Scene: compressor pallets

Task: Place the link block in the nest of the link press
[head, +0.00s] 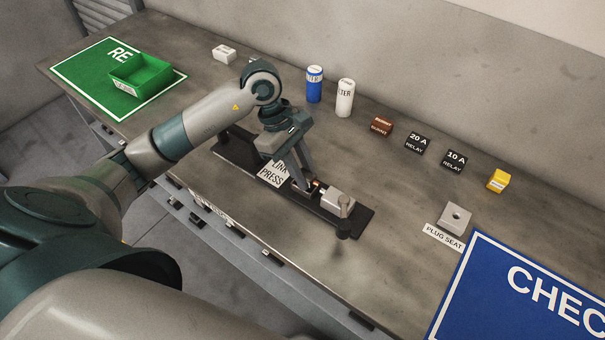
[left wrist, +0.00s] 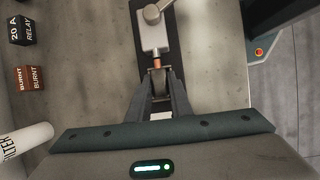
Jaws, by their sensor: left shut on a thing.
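The link press is a long dark base (head: 358,222) labelled LINK PRESS, with a light grey block and a dark knobbed handle (head: 343,228) at its right end. My left gripper (head: 309,188) reaches down over the press, just left of that grey block. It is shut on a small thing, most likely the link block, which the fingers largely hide. In the left wrist view the fingertips (left wrist: 159,72) meet close to a copper-coloured pin (left wrist: 158,62) that sticks out of the grey press block (left wrist: 154,38). I cannot tell whether the held thing rests in the nest. My right gripper is not in view.
A green tray (head: 140,82) sits on a green mat at the far left. Blue (head: 314,84) and white (head: 345,97) filter cans, a brown burnt block (head: 381,127), two black relays and a yellow block (head: 498,180) line the back. A plug seat (head: 454,218) stands right, beside a blue mat.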

